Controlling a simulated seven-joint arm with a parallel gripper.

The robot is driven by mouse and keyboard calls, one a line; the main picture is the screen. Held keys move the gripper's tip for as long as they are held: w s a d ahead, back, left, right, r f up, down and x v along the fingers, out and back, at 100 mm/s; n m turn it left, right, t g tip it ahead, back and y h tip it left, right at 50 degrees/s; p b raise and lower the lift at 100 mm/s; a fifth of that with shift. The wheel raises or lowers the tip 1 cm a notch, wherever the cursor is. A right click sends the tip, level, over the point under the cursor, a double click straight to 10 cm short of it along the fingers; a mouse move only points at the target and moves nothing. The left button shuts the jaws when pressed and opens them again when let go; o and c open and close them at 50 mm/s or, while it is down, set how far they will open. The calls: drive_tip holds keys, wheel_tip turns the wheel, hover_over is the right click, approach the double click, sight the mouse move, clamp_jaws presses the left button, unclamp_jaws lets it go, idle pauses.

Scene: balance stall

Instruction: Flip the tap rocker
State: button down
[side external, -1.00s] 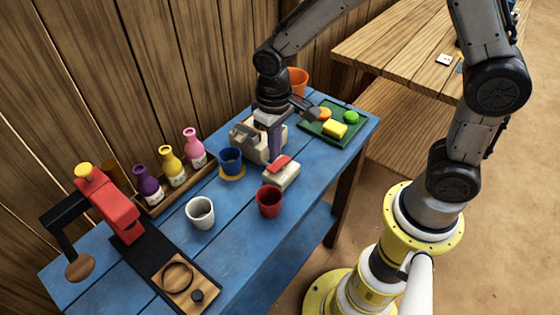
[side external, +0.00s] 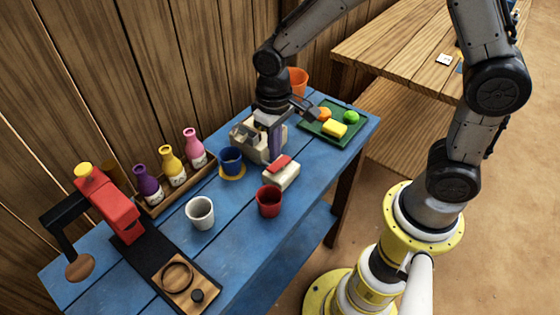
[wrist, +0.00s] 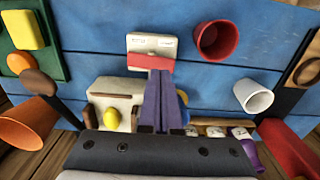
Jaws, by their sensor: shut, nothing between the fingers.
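The tap rocker appears to be the red piece (side external: 280,163) on a small white block (side external: 284,178) on the blue table. In the wrist view the red rocker (wrist: 151,63) runs across the lower edge of the white block (wrist: 150,44). My gripper (side external: 277,155) points down just behind the block, in front of a beige machine (side external: 250,139). In the wrist view its purple fingers (wrist: 160,74) are together and empty, their tips overlapping the rocker's near edge. I cannot tell whether they touch it.
A blue cup (side external: 230,160) on a yellow saucer stands left of the block, and a red cup (side external: 268,201) in front. A white cup (side external: 200,212) is further left. A green tray (side external: 318,129) with colored items lies behind right. Bottles (side external: 171,165) stand along the wall.

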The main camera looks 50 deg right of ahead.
sight(275, 166)
drive_tip(key=shift+f, duration=1.65)
idle(0.9)
drive_tip(key=shift+r, duration=3.5)
